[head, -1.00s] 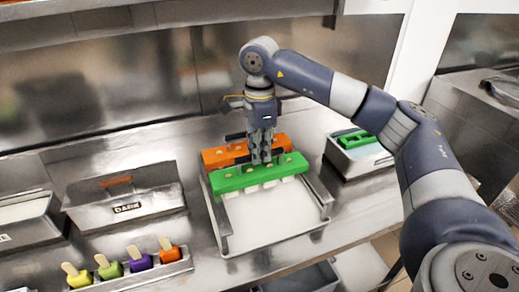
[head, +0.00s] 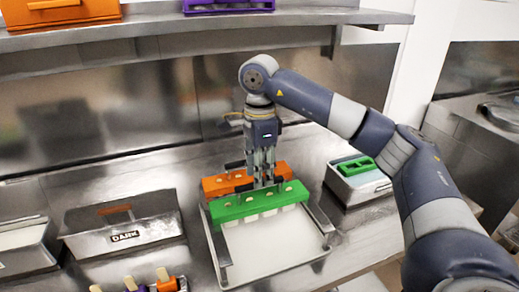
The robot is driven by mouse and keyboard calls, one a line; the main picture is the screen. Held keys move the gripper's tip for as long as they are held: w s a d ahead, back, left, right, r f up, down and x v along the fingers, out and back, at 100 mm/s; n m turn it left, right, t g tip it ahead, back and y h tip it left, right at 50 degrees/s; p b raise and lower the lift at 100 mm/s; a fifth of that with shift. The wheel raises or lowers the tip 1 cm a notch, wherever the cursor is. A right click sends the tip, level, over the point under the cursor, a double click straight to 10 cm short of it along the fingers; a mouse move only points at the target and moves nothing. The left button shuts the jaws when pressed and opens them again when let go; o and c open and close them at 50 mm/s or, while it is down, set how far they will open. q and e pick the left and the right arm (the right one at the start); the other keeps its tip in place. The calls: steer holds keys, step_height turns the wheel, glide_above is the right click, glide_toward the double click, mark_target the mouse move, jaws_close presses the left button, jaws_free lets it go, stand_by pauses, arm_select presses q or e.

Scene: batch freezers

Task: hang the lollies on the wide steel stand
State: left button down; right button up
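My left gripper is out of view.
A steel bin labelled DARK (head: 125,237) stands to the left. A steel container with a green piece (head: 355,167) stands to the right. Small lollies (head: 165,281) show at the bottom edge. An overhead shelf (head: 130,31) carries an orange box (head: 60,12) and a purple item (head: 228,6).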

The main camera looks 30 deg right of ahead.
step_height(320, 180, up, 9)
steer(key=shift+r, duration=0.2)
stand_by(0.7)
